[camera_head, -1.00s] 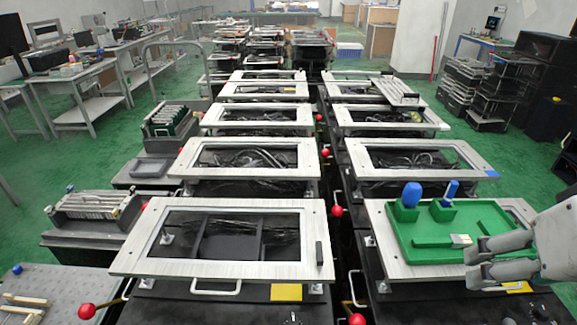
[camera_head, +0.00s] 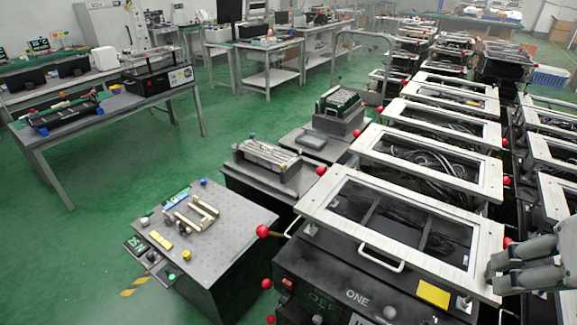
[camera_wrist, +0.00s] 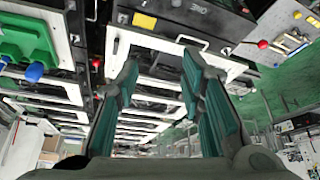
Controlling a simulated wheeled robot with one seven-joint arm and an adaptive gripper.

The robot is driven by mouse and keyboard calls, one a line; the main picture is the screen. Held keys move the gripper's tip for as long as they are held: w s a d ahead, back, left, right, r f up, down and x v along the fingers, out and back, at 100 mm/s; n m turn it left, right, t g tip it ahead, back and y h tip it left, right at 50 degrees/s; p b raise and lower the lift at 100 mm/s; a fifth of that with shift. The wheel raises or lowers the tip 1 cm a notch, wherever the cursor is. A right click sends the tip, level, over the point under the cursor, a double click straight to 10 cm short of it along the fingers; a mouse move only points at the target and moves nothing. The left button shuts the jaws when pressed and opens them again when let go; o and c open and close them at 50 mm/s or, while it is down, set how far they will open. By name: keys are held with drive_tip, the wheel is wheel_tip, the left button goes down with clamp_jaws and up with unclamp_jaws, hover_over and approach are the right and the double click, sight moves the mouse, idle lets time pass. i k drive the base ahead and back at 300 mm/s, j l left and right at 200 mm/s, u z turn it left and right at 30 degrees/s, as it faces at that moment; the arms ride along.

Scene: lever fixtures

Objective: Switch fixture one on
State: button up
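Fixture one is the black box with the label ONE (camera_head: 357,297), under a silver frame (camera_head: 320,212) at the lower right of the head view. A lever with a red ball (camera_head: 262,231) stands out at the frame's left side; this ball also shows in the wrist view (camera_wrist: 262,44). A second red ball (camera_head: 267,284) sits lower at the box's left. The word OFF seems to show dimly on the box front. My gripper (camera_head: 495,272) is at the right edge, over the frame's right end, away from the left lever. In the wrist view its fingers (camera_wrist: 160,72) are apart and empty.
A grey perforated table (camera_head: 210,225) with a green-lit display stands left of fixture one. More silver-framed fixtures (camera_head: 430,155) run back in rows with red-ball levers. Green floor (camera_head: 110,225) is free at the left. A green tray (camera_wrist: 25,40) shows in the wrist view.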

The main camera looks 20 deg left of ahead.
sight(287, 283)
drive_tip(key=k+u, duration=0.1)
drive_tip(key=u, duration=0.8)
drive_tip(key=i+j+z, duration=0.35)
drive_tip(key=j, duration=0.2)
drive_tip(key=j+z, duration=0.2)
drive_tip(key=k+l+z, duration=0.3)
drive_tip(key=k+j, duration=0.05)
drive_tip(key=j, duration=0.05)
